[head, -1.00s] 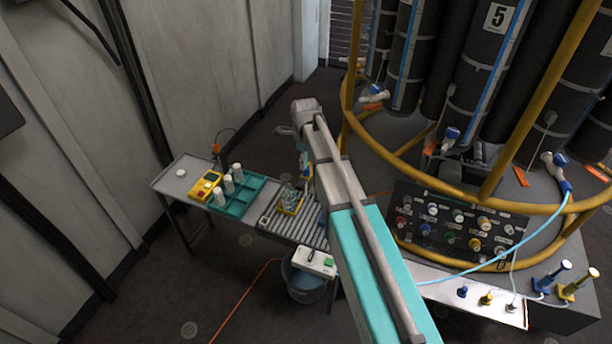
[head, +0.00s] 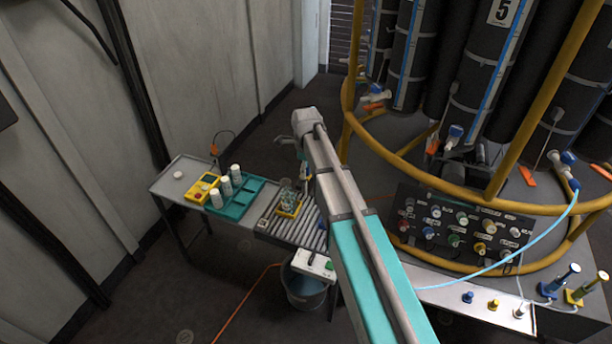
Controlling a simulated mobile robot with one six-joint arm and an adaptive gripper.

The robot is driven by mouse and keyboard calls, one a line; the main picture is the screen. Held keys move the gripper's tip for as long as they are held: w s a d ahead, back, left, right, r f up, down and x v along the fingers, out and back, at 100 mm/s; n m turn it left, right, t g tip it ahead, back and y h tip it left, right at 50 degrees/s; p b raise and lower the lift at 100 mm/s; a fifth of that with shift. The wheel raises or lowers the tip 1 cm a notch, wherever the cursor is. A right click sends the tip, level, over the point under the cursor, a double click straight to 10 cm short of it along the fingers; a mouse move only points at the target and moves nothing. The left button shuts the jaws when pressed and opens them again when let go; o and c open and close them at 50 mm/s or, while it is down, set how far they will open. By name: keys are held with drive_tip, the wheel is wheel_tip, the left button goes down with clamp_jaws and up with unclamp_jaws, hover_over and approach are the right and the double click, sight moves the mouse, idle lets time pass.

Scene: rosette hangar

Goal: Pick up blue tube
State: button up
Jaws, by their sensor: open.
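A thin light-blue tube (head: 541,235) hangs in a curve at the right. It runs from a blue and white connector (head: 569,170) on the round frame down to the left, where my arm hides its end. My gripper (head: 292,150) is at the far end of my arm, above the roller table, well to the left of this tube. Its jaws are open, small and partly hidden by my wrist. It touches nothing that I can make out. A dark blue piece shows on the rollers beside my arm, too small to identify.
A bucket (head: 304,290) stands beneath. A yellow rail (head: 455,205) and connector panel (head: 460,227) stand at right.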

idle(0.3)
drive_tip(key=c, duration=1)
drive_tip(key=shift+r, duration=0.1)
wheel_tip(320, 180, up, 18)
drive_tip(key=p, duration=1.8)
drive_tip(key=shift+r, duration=0.15)
wheel_tip(320, 180, up, 12)
drive_tip(key=p, duration=1.2)
drive_tip(key=shift+r+p, duration=0.15)
drive_tip(key=shift+p, duration=0.2)
idle(1.5)
